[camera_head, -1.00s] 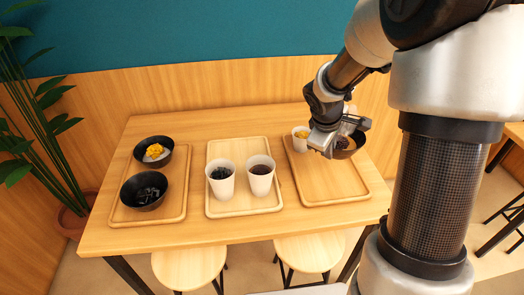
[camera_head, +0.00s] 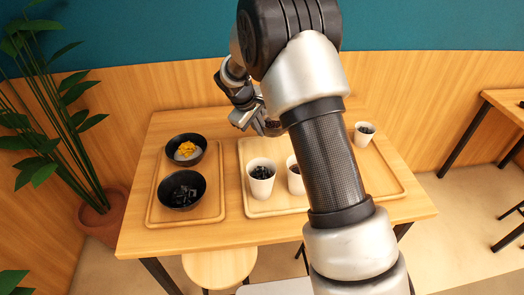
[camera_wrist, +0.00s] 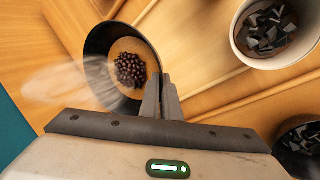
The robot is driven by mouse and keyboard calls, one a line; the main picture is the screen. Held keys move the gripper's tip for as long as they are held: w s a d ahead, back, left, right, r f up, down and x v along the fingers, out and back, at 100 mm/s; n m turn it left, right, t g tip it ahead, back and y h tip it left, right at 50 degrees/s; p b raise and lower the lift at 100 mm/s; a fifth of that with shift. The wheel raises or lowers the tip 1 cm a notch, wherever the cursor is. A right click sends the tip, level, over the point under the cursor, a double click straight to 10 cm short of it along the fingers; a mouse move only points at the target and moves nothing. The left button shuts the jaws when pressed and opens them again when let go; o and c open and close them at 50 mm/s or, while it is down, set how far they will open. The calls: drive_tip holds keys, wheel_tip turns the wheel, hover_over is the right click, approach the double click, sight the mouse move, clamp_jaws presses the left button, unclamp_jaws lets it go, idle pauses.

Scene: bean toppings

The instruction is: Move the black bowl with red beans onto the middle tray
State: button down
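The black bowl with red beans (camera_wrist: 96,45) hangs in my gripper (camera_wrist: 162,92) in the wrist view. Both fingers are together on its near rim, and dark red beans show inside on a light brown base. In the head view my gripper (camera_head: 258,122) is above the back of the middle tray (camera_head: 246,160), with only a dark bit of the bowl showing. On that tray's front part stand a white cup of black cubes (camera_head: 261,172) and a second white cup (camera_head: 294,180), partly behind my arm. The bowl's height above the tray is unclear.
The left tray (camera_head: 215,208) holds a black bowl with yellow topping (camera_head: 186,148) and a black bowl with black cubes (camera_head: 181,190). The right tray (camera_head: 390,182) is mostly behind my arm. A white cup (camera_head: 364,134) stands at its back.

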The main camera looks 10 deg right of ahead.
drive_tip(key=shift+w+a+f, duration=0.1)
drive_tip(key=shift+f, duration=0.25)
wheel_tip(320, 180, down, 9)
drive_tip(key=shift+f+b, duration=0.1)
drive_tip(key=shift+b, duration=0.7)
drive_tip(key=shift+f, duration=0.2)
drive_tip(key=c, duration=2)
unclamp_jaws()
